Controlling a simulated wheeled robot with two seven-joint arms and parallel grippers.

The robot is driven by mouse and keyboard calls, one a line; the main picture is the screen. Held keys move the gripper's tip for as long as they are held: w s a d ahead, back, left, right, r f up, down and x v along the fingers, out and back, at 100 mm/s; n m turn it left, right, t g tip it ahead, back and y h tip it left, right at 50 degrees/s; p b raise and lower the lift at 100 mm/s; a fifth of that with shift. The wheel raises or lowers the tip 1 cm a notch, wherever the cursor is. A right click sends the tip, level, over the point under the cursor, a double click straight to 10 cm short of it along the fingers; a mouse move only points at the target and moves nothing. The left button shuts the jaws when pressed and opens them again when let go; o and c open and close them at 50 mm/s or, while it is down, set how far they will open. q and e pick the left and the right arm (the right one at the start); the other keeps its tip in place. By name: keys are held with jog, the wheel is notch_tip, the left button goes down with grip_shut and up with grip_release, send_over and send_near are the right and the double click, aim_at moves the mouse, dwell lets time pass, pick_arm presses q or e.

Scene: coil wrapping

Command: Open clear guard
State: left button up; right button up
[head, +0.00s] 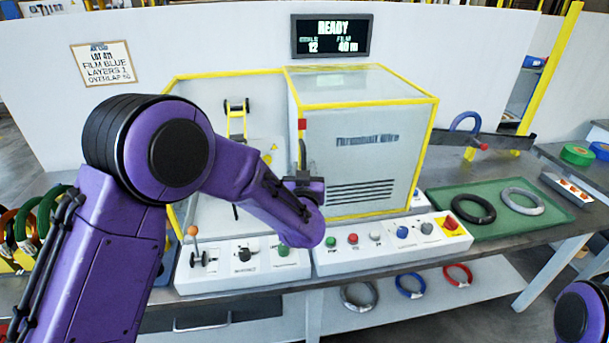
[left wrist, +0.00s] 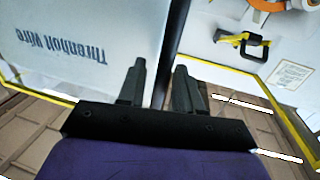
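The clear guard (head: 203,112) is a see-through, yellow-edged panel on the left part of the machine, partly hidden by my left arm. Beside it stands a grey housing (head: 360,150) with lettering and vent slots. A dark upright bar (head: 302,152) with a red block on top is at the housing's left edge. My left gripper (head: 303,178) is at the bar's lower end. In the left wrist view, its fingers (left wrist: 160,85) are apart, with a dark bar (left wrist: 174,40) showing between them; contact cannot be told. My right gripper is out of view.
Control boxes with buttons (head: 390,240) and a lever line the bench front. A green mat (head: 480,222) with black and grey coils lies at right. Coloured rings hang at far left. The screen (head: 331,36) reads READY. Part of my right arm shows bottom right.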

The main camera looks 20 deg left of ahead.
pick_arm(q)
jog(key=b+v, duration=0.2)
jog(key=v, duration=0.8)
jog(key=shift+b, duration=0.3)
jog(key=shift+s+d, duration=0.1)
jog(key=s+a+f+n+g+h, duration=0.15)
jog(key=s+f, duration=0.25)
jog(key=f, duration=0.5)
jog(key=s+a+f+n+g+h, duration=0.1)
jog(key=s+a+f+g, duration=0.2)
jog(key=f, duration=0.5)
jog(key=s+a+f+n+g+h, duration=0.1)
jog(key=s+a+f+g, duration=0.2)
jog(key=f, duration=0.6)
jog(key=s+a+f+g, duration=0.1)
jog(key=s+f, duration=0.3)
jog(key=s, duration=0.4)
jog(key=s+a+f+g, duration=0.1)
jog(key=s+f+g, duration=0.2)
jog(key=s+f, duration=0.2)
jog(key=s+a+f+g+y, duration=0.1)
jog(key=s+f, duration=0.4)
jog(key=s, duration=0.5)
jog(key=shift+s+a+g+b, duration=0.3)
jog(key=shift+g+b, duration=0.1)
jog(key=shift+g, duration=0.25)
